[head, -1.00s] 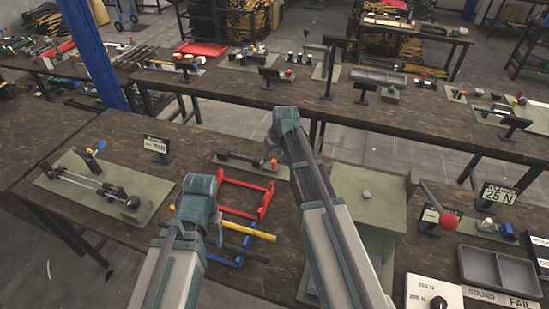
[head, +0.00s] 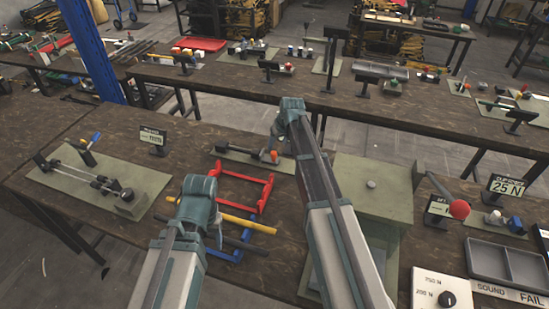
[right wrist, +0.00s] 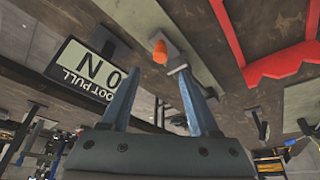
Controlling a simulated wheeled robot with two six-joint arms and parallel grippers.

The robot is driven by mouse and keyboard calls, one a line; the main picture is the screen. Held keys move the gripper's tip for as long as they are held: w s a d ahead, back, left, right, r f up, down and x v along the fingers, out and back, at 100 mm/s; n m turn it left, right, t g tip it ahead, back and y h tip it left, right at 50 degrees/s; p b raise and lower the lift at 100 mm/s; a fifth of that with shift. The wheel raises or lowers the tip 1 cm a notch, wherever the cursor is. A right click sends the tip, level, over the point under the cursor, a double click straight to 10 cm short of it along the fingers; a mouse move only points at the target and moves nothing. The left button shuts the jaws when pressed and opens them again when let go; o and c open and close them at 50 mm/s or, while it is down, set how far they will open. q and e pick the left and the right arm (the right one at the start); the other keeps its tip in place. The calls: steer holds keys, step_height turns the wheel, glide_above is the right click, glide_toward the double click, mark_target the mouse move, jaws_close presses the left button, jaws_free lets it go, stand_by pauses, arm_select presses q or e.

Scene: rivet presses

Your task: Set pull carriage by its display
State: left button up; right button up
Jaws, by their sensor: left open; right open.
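An orange knob (head: 271,157) sits on a slim dark rail device on a narrow green plate (head: 228,150) in the middle of the bench. The knob also shows in the right wrist view (right wrist: 160,52). A display reading "0 N", with "OOT PULL" legible, stands beside it in the right wrist view (right wrist: 88,71), upside down; my right arm seems to hide it in the head view. My right gripper (right wrist: 158,80) is open and empty, its fingertips close to the knob, which appears between them; contact is unclear. My left gripper (head: 215,235) is open near the coloured bars; its fingers are mostly hidden.
A two-rod rig (head: 95,182) and a small display (head: 152,137) stand at left. A red frame (head: 243,187) lies near the yellow bar (head: 247,224). Right of my arm are a green box (head: 372,184), a red-ball lever (head: 459,209) and a "25 N" display (head: 506,187).

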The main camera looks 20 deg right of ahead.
mark_target(274, 153)
arm_select(q)
step_height(274, 153, down, 8)
steer(key=b, duration=0.6)
steer(key=shift+r, duration=0.25)
arm_select(e)
steer(key=x, duration=0.8)
steer(key=shift+a+f, duration=0.1)
steer(key=shift+c, duration=0.4)
jaws_close()
